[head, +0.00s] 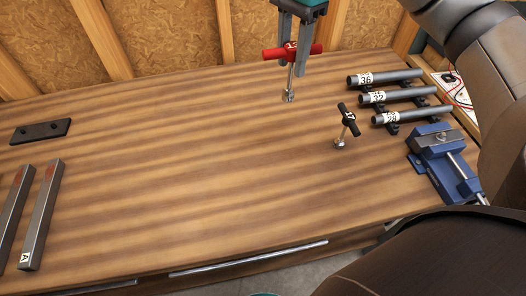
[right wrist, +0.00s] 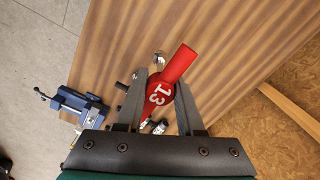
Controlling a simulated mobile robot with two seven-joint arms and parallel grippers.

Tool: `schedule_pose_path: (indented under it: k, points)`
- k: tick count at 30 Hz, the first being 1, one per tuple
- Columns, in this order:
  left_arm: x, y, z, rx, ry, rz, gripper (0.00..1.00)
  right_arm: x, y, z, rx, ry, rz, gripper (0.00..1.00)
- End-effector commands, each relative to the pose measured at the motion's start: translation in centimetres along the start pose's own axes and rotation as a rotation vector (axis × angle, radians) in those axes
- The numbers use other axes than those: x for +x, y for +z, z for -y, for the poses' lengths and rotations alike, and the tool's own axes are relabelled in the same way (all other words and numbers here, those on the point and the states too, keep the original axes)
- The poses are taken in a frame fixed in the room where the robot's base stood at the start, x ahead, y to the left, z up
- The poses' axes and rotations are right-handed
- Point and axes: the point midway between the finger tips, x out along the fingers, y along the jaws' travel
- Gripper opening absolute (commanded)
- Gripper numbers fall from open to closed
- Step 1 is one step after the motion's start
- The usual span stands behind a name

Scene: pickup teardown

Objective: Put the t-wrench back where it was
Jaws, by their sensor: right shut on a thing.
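My right gripper (head: 292,62) is shut on a T-wrench with a red handle (head: 272,53). The handle is level and the thin shaft points down, near upright. Its lower end is at a small metal fitting (head: 289,97) on the bench; I cannot tell whether it touches. In the right wrist view the red handle (right wrist: 178,66), marked 13, lies between my right gripper's fingers (right wrist: 163,82). A second T-wrench, with a black handle (head: 348,119), stands tilted at another fitting (head: 340,144), nearer and to the right. My left gripper is not in view.
Several grey tubes (head: 393,96) with number labels lie at the bench's right, beside a blue vise (head: 438,140). Metal bars (head: 42,213) and a dark plate (head: 40,131) are at the left. The middle of the wooden bench (head: 190,170) is clear.

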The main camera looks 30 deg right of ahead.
Motion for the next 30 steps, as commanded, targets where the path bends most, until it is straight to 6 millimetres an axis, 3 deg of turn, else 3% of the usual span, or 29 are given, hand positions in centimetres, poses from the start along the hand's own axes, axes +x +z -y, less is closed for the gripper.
schedule_pose_path:
  k: [5, 21, 30]
  points:
    - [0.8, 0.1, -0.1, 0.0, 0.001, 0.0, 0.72, 2.1, 0.1, -0.1, 0.003, 0.005, 0.002, 0.0]
    - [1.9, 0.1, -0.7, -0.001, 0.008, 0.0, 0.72, 14.4, 0.0, -0.2, 0.004, 0.004, 0.0, 0.0]
    - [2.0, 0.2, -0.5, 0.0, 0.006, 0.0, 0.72, 16.8, 0.0, -0.1, 0.003, 0.003, 0.0, 0.0]
